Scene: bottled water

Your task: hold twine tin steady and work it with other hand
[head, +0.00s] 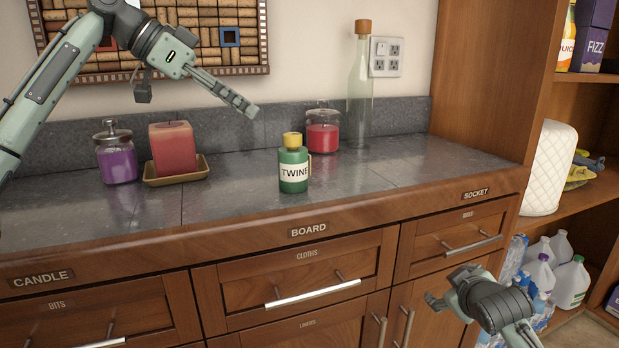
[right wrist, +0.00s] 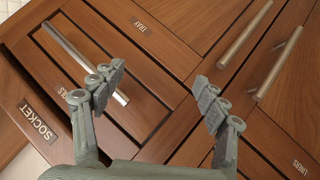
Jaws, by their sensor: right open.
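The twine tin (head: 293,170) is a green canister with a yellow cap, a white TWINE label and a small handle on its right side. It stands upright on the grey counter, near the front edge above the BOARD label. My left gripper (head: 236,99) is in the air above and left of the tin, apart from it. Its fingers are seen side-on, so their opening is unclear. My right gripper (right wrist: 158,82) is open and empty in the right wrist view, in front of the cabinet fronts. In the head view it is low at the right, well below the tin.
A purple candle jar (head: 117,155), a red candle (head: 172,148) on a tray, a red jar (head: 322,130) and a corked bottle (head: 360,90) stand on the counter (head: 235,200). Drawer handles (head: 312,293) stick out below. Shelves with jugs (head: 571,281) stand at right.

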